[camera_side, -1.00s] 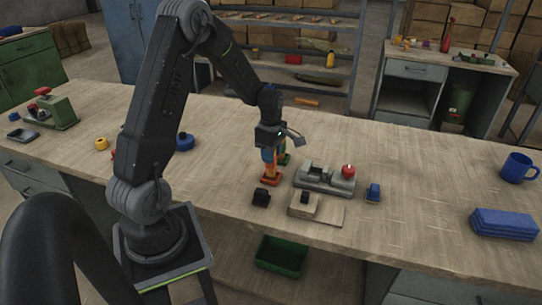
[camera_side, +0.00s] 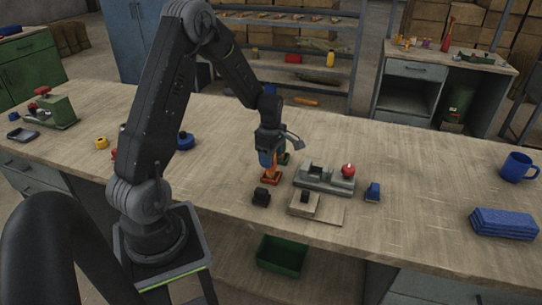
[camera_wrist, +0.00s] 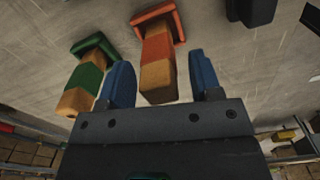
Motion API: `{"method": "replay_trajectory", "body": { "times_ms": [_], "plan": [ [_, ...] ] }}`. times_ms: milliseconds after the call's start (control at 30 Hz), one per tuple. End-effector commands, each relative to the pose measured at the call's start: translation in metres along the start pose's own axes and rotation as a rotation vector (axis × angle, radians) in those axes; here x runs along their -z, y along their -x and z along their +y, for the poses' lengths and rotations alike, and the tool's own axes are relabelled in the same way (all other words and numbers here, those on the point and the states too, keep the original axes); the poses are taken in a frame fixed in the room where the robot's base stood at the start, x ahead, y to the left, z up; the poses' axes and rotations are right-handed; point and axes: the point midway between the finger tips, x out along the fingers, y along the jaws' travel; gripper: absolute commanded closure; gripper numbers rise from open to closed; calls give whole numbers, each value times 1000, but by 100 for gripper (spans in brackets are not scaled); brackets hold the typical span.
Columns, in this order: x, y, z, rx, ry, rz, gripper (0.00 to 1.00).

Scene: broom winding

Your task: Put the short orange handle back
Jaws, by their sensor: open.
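The short orange handle (camera_wrist: 157,50) stands upright in a square orange base (camera_side: 271,179) on the bench. In the wrist view it has an orange body and a tan end. My gripper (camera_wrist: 162,80) is open, with its blue fingers on either side of the handle's tan end and gaps showing on both sides. In the side view my gripper (camera_side: 267,157) is right above the orange base and hides much of the handle. A green handle (camera_wrist: 86,84) stands in its own green base (camera_wrist: 96,47) just beside it, close to one finger.
A grey fixture (camera_side: 322,178) with a red knob (camera_side: 348,170) stands to the right. In front are a black block (camera_side: 261,196) and a wooden board (camera_side: 325,211). A blue block (camera_side: 373,191) lies further right.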

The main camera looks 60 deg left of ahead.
Motion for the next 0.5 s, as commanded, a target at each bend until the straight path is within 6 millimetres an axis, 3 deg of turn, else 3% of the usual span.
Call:
{"method": "replay_trajectory", "body": {
  "times_ms": [167, 500],
  "plan": [
    [0, 14, 1, -4, 0, 0, 42],
    [0, 84, 1, -7, 0, 0, 42]
  ]
}}
